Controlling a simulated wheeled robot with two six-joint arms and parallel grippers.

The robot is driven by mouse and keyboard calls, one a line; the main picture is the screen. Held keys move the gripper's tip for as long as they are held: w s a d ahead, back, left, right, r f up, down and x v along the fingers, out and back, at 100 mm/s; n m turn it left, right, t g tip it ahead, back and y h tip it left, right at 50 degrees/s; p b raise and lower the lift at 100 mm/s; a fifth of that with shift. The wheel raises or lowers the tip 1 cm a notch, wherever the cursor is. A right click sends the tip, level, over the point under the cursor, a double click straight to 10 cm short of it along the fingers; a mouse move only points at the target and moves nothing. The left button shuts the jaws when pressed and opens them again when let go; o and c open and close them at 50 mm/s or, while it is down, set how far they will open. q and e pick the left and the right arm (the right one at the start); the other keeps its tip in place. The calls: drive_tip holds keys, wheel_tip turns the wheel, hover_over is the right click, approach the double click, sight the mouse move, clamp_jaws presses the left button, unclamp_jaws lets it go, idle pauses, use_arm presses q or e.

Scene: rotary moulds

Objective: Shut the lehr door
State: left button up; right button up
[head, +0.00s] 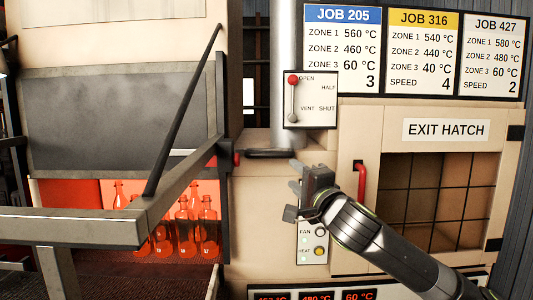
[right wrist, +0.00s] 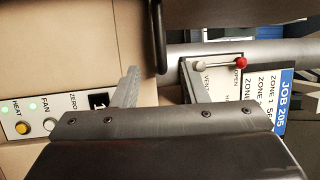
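The lehr door appears to be the dark grey panel (head: 120,115) at the left of the head view. It stands above an opening where several glowing orange bottles (head: 187,225) show, so the opening is partly uncovered. A black bar handle (head: 270,154) with a red part at its left end juts from the front, right of the opening. It also shows at the top of the right wrist view (right wrist: 158,35). My right gripper (head: 296,190) is open and empty, just below and right of this handle, apart from it. Its fingers (right wrist: 158,85) stand apart in the wrist view. My left gripper is not in view.
A lever plate (head: 310,100) marked open, half, vent and shut has its red knob up by OPEN. Fan and heat buttons (head: 319,240) sit behind my right gripper. The exit hatch (head: 437,200) with a red handle (head: 360,185) is at right. A grey rail (head: 110,222) crosses the left foreground.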

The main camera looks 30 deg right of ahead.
sight(272, 156)
drive_tip(key=p+x, duration=0.2)
drive_tip(key=x, duration=0.5)
drive_tip(key=p+x, duration=0.3)
drive_tip(key=x, duration=0.5)
drive_tip(key=shift+a+p, duration=0.25)
drive_tip(key=shift+p, duration=0.1)
drive_tip(key=shift+w+d, duration=0.1)
drive_tip(key=shift+w, duration=0.5)
drive_tip(key=shift+r, duration=0.15)
clamp_jaws()
